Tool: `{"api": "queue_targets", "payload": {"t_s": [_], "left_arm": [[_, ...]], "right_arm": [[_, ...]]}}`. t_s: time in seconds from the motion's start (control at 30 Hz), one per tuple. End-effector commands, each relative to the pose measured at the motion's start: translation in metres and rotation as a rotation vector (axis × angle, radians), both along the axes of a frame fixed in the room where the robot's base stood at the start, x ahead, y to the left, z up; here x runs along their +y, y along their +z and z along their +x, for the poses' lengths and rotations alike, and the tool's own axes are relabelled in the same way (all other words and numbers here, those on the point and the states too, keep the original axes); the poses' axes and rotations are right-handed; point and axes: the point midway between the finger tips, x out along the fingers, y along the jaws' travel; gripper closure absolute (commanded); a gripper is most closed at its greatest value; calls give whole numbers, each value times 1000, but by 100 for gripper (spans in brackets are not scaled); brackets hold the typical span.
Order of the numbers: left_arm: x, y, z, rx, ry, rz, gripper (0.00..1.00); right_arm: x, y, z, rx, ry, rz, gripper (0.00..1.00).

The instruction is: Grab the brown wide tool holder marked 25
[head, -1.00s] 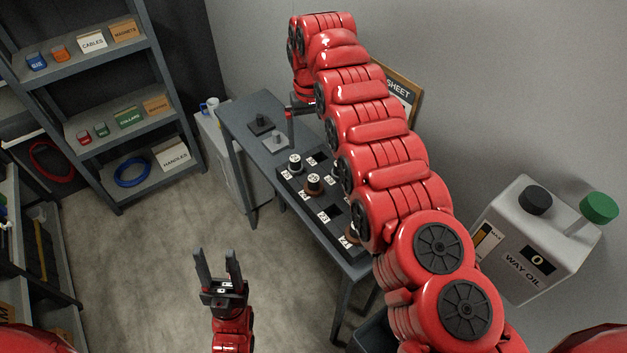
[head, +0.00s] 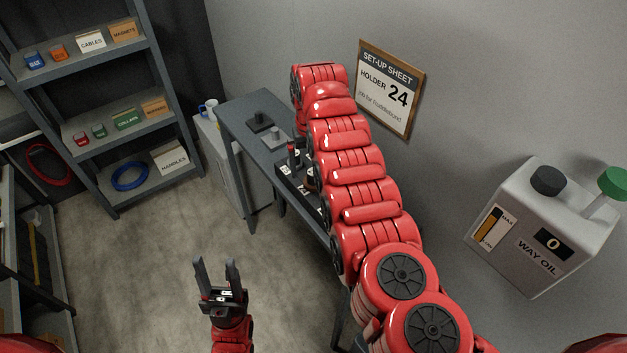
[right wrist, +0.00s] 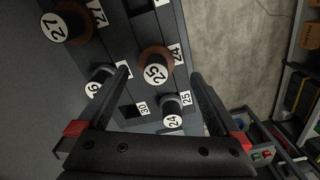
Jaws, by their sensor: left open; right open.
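The brown wide holder marked 25 (right wrist: 155,70) stands upright in the dark rack (right wrist: 170,22), beside a label reading 24. My right gripper (right wrist: 161,72) is open, with its fingertips on either side of this holder in the picture; I cannot tell their height above it. A grey holder marked 24 (right wrist: 172,115) also shows between the fingers, nearer the palm, beside a label reading 25. In the head view my right arm hides most of the rack and holders. My left gripper (head: 215,263) is open and empty above the floor.
A brown holder marked 27 (right wrist: 68,22) and a grey holder marked 26 (right wrist: 103,75) stand nearby in the rack. The table (head: 240,115) runs along the wall. A set-up sheet (head: 390,90) reads holder 24. A way oil canister (head: 535,230) is at right.

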Motion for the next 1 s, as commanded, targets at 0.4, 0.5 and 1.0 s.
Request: {"api": "queue_targets", "payload": {"t_s": [0.4,0.5,1.0], "left_arm": [[0,19,0,0,0,0,50],[0,19,0,0,0,0,50],[0,19,0,0,0,0,50]], "right_arm": [[-6,-48,0,3,0,-1,0],[-6,-48,0,1,0,0,0],[-6,-47,0,0,0,0,83]]}}
